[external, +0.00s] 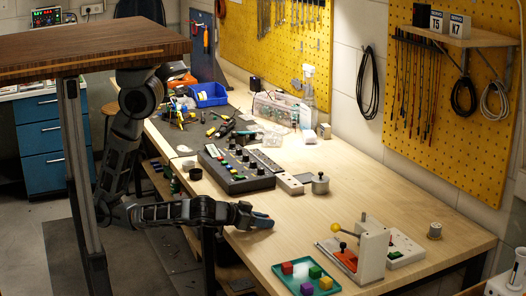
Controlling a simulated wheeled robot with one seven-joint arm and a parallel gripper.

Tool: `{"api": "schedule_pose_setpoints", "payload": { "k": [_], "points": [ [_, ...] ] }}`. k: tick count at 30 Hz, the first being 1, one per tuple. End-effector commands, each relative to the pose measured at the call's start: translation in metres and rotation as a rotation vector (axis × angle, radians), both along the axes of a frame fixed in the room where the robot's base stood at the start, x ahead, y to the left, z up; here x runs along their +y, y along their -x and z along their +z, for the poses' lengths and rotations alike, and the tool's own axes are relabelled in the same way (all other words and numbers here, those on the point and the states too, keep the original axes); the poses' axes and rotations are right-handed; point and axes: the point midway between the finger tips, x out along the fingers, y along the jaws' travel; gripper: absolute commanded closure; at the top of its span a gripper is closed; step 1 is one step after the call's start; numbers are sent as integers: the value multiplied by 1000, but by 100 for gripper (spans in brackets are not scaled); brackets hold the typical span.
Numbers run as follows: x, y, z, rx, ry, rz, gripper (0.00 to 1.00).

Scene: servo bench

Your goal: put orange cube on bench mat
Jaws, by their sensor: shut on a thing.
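My gripper (262,222) is low over the light wooden bench, left of the tray, with its fingers shut. A small reddish edge shows at the fingers, which fits the orange cube; most of it is hidden and its colour is hard to tell.
A black control box with knobs (236,174) stands between my gripper and the mat. A metal cylinder (320,184) is to its right. A white fixture with a yellow-knobbed lever (372,255) stands behind the tray. A wooden tabletop (95,45) is in the foreground.

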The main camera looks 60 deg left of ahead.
Motion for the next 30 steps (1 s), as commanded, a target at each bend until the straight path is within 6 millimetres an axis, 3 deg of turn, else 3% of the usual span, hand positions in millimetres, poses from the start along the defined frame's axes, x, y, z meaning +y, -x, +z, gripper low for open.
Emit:
{"api": "schedule_pose_setpoints", "payload": {
  "k": [3, 4, 11, 21, 30],
  "points": [
    [0, 0, -4, 0, 0, 0, 100],
    [0, 0, -3, 0, 0, 0, 72],
    [0, 0, -2, 0, 0, 0, 50],
    [0, 0, 3, 0, 0, -1, 49],
    [-1, 49, 18, 2, 2, -2, 49]
  ]
}}
